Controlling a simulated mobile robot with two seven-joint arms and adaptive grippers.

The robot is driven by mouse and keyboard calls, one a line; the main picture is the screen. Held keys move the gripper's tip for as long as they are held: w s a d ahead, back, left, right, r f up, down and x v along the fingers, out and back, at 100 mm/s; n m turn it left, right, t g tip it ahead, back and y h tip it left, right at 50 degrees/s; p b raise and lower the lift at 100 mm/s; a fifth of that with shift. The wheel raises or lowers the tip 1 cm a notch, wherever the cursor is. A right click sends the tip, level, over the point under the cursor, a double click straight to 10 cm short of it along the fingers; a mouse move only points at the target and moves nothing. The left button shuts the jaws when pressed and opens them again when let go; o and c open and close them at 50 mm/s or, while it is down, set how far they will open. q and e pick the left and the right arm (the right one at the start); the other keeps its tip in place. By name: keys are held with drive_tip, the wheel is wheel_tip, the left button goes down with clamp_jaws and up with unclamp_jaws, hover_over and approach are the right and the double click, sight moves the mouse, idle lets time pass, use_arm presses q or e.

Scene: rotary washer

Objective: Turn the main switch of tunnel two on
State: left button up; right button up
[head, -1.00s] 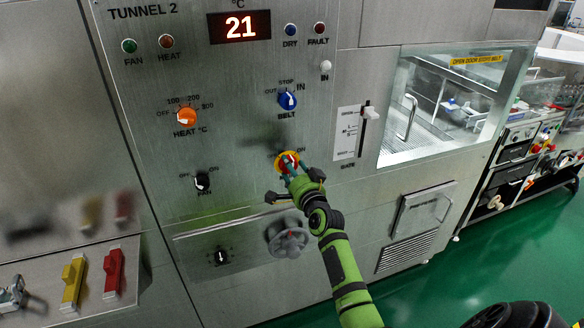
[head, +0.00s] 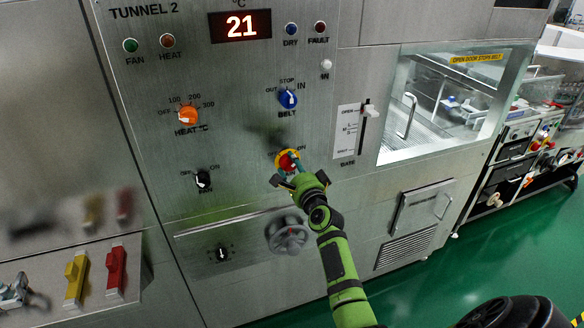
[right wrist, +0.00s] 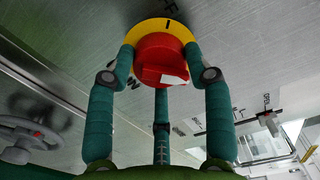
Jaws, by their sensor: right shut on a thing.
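The main switch is a red rotary knob (head: 288,160) on a round yellow plate (head: 281,154), low on the Tunnel 2 panel, with an ON label at its upper right. My right gripper (head: 289,170) is at the knob. In the right wrist view, my right gripper's teal fingers (right wrist: 161,65) are shut on the red knob (right wrist: 158,52), one on each side, with a third finger below. A white mark shows on the knob's lower right, and a black line on the yellow plate (right wrist: 165,25). My left gripper is out of view.
A grey handwheel (head: 287,234) sits just below the switch. The blue belt knob (head: 288,99) is above it, and a black fan knob (head: 203,180) is to the left. A gate slider (head: 369,110) and a glass window are to the right.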

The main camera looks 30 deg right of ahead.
drive_tip(key=shift+d+r, duration=0.4)
drive_tip(key=shift+r, duration=0.1)
drive_tip(key=o, duration=1.1)
drive_tip(key=shift+f, duration=0.3)
drive_tip(key=shift+s+a, duration=0.1)
drive_tip(key=shift+a, duration=0.05)
drive_tip(key=shift+s+a+f, duration=0.1)
drive_tip(key=shift+s+f, duration=0.05)
drive_tip(key=v, duration=1.1)
drive_tip(key=shift+s, duration=0.3)
